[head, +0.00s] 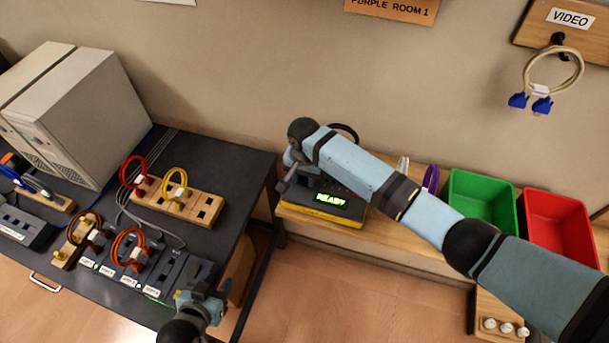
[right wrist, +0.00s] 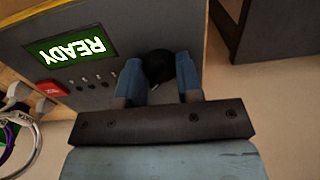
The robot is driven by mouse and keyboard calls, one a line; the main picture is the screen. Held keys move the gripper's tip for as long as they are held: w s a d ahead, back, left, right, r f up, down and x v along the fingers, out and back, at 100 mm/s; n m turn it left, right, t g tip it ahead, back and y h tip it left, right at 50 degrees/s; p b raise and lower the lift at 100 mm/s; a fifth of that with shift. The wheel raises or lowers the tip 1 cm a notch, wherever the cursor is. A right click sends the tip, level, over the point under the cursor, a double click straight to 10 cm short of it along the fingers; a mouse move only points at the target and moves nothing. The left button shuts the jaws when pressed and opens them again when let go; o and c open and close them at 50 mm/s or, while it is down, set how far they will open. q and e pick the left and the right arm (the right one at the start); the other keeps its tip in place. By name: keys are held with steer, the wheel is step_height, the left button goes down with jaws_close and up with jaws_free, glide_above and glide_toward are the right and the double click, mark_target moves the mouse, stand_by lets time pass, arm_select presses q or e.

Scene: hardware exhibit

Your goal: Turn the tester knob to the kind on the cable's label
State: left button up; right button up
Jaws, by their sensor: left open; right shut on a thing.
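The tester (head: 325,213) sits on the wooden bench, its green screen (head: 340,199) reading READY. The same screen shows upside down in the right wrist view (right wrist: 67,50). My right gripper (head: 288,172) is over the tester's left part. A pale cable (right wrist: 37,130) with a white label, seemingly reading DATA, lies beside the tester. My left gripper (head: 200,296) is open and empty over the dark table's front edge.
Green (head: 480,204) and red (head: 556,226) bins stand right of the tester. A purple cable (head: 431,180) lies between. The dark table (head: 235,165) holds beige computers (head: 75,110), socket blocks and coloured cables. A blue-plugged cable (head: 540,90) hangs under a VIDEO sign.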

steer(key=n, duration=0.5)
steer(key=shift+w+r+n, duration=0.1)
steer(key=shift+n, duration=1.4)
steer(key=o, duration=0.9)
steer(key=shift+o, duration=0.2)
step_height(320, 180, up, 14)
steer(key=b, duration=0.2)
